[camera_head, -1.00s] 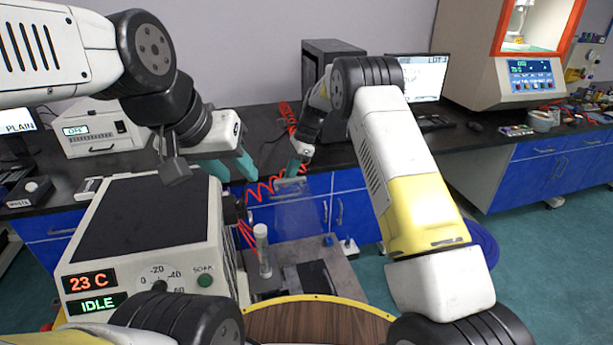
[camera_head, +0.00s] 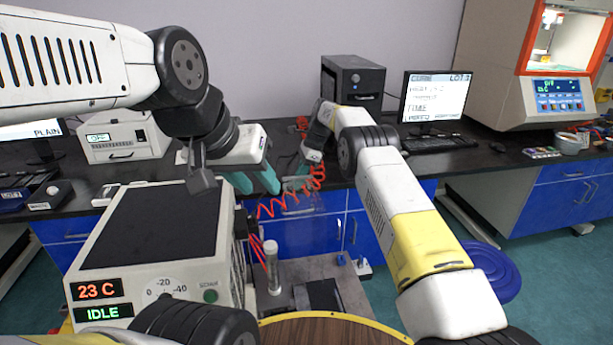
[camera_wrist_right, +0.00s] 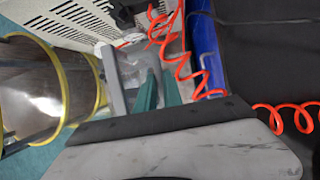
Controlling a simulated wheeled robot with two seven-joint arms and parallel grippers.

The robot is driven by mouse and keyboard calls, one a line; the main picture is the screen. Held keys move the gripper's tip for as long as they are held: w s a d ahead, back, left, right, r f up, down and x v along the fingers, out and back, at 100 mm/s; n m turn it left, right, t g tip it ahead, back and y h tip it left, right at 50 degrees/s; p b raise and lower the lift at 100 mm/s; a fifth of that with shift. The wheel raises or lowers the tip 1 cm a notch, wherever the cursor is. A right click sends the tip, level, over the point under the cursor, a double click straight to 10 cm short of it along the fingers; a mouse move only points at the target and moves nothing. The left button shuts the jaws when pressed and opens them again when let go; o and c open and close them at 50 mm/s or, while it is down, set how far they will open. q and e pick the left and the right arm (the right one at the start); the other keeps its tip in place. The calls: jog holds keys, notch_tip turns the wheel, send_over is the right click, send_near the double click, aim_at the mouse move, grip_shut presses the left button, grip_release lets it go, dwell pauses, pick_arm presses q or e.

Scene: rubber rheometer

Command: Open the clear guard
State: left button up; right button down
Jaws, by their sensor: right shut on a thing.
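The clear guard shows as a faint see-through panel with a grey handle bar (camera_head: 297,184) at its top edge, over the grey bench behind the sample tube. My right gripper (camera_head: 296,172) is shut on this handle. In the right wrist view its teal fingers (camera_wrist_right: 158,90) are close together at the grey bar; the grip is partly hidden and the panel is hard to make out. My left gripper (camera_head: 257,180) hangs just left of the right one, above the beige heater unit's right edge. Its teal fingers are apart and empty.
The beige unit (camera_head: 150,240) reading 23 C and IDLE stands front left. A clear upright tube (camera_head: 272,268) stands beside it. Red coiled hoses (camera_head: 280,203) run close by both grippers.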

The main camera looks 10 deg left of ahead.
jog(key=shift+w+f, duration=0.3)
jog(key=shift+w, duration=0.05)
dwell(0.4)
jog(key=c, duration=1.5)
grip_release()
jog(key=shift+r, duration=0.1)
jog(key=shift+r, duration=0.1)
